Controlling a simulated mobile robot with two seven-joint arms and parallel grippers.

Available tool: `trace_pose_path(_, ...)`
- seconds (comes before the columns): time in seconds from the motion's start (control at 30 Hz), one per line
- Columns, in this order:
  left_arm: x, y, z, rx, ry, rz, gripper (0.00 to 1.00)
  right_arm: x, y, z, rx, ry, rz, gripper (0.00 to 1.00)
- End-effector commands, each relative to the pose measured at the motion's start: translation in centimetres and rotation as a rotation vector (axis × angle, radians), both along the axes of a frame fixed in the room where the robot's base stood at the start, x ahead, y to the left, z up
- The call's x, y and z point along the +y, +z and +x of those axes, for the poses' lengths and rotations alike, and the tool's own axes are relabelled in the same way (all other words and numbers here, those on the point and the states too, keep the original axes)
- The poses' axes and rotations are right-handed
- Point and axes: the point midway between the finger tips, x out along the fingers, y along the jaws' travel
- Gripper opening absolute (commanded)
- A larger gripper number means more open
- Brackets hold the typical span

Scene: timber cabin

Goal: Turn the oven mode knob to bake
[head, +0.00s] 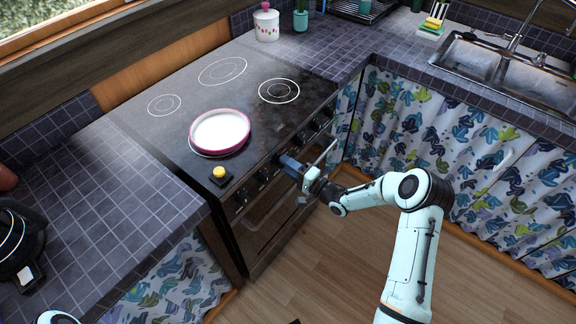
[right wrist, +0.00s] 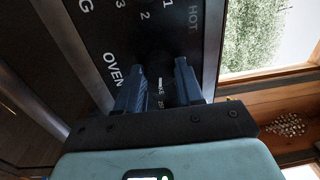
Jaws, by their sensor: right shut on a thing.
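The oven (head: 262,228) stands below the cooktop, with a row of dark knobs along its front panel. My right gripper (head: 284,162) reaches the middle of that panel from the front right. In the right wrist view my right gripper (right wrist: 158,84) has its two blue-grey fingers on either side of a dark knob (right wrist: 160,72), shut on it. The black panel (right wrist: 122,35) there bears the word OVEN beside the left finger, with numbers and HOT farther up. The knob's pointer and setting are too dark to read. In the head view the gripper hides this knob. My left gripper is not in view.
A pink-rimmed pan (head: 220,132) sits on a front burner. A dark pan (head: 18,245) lies on the left counter.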

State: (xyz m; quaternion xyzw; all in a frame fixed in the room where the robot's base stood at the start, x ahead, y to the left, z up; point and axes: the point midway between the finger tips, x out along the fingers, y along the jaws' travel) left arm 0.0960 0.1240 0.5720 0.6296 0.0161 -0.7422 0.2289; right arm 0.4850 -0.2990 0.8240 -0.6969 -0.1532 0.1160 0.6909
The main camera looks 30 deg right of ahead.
Motion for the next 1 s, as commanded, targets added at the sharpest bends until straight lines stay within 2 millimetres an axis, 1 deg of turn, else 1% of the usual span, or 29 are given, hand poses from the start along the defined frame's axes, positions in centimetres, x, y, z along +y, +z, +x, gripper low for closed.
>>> trace_pose_path(0.1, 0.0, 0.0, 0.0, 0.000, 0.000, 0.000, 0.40, 0.0, 0.1, 0.0, -0.004, -0.001, -0.001, 0.06)
trace_pose_path(0.13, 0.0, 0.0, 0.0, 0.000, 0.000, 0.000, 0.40, 0.0, 0.1, 0.0, -0.004, -0.001, -0.001, 0.40)
trace_pose_path(0.17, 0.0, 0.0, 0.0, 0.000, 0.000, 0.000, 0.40, 0.0, 0.1, 0.0, -0.003, -0.001, -0.001, 0.50)
trace_pose_path(0.2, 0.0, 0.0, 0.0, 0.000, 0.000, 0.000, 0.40, 0.0, 0.1, 0.0, -0.003, 0.000, -0.001, 0.62)
trace_pose_path(0.5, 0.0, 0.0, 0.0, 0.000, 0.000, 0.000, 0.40, -0.1, 0.0, -0.1, -0.001, 0.000, -0.002, 0.62)
trace_pose_path(0.63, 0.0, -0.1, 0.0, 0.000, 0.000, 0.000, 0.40, -0.5, -0.1, -1.0, 0.002, -0.002, -0.003, 0.62)
trace_pose_path(0.77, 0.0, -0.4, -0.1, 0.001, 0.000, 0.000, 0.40, -1.4, -0.3, -3.1, 0.003, -0.003, -0.004, 0.62)
trace_pose_path(1.0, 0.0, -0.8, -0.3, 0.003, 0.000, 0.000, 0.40, -3.4, -0.5, -8.2, 0.001, -0.004, -0.002, 0.62)
